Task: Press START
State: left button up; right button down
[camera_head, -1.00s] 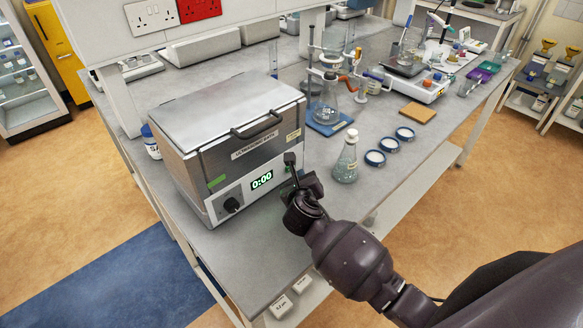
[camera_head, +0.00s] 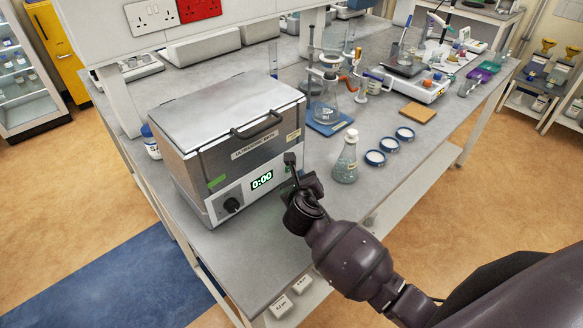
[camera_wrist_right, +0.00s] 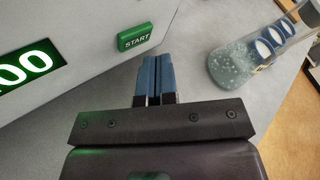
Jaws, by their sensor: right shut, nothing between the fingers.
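The ultrasonic bath (camera_head: 240,140) is a grey box with a shut lid and a white front panel. Its green display (camera_head: 261,180) reads 0:00. The green START button (camera_wrist_right: 136,33) is on the panel in the right wrist view, to the right of the display. My right gripper (camera_wrist_right: 155,62) is shut and empty, its blue fingertips just below and right of the button, with a small gap in the picture; whether they touch the panel I cannot tell. In the head view the right gripper (camera_head: 292,165) is at the panel's right end and hides the button. My left gripper is not in view.
A conical flask (camera_head: 345,160) with pale beads stands close to the right of my gripper. Small blue-rimmed dishes (camera_head: 375,158) lie beyond it. A dark knob (camera_head: 232,204) is at the panel's left. The bench top (camera_head: 270,255) before the bath is clear.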

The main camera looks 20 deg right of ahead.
jog(key=shift+w, duration=0.1)
dwell(0.6)
jog(key=shift+w+a+p, duration=0.1)
jog(key=shift+w+p, duration=0.15)
jog(key=shift+p, duration=0.2)
jog(key=shift+w+a, duration=0.15)
jog(key=shift+w, duration=0.25)
dwell(0.6)
jog(key=shift+p, duration=0.3)
jog(key=shift+s+d+p, duration=0.25)
jog(key=shift+s+p, duration=0.25)
jog(key=shift+s, duration=0.2)
jog(key=shift+s+d, duration=0.3)
jog(key=shift+s, duration=0.5)
jog(key=shift+s+d, duration=0.25)
jog(key=shift+s, duration=0.55)
jog(key=shift+s+d, duration=0.3)
jog(key=shift+s, duration=0.5)
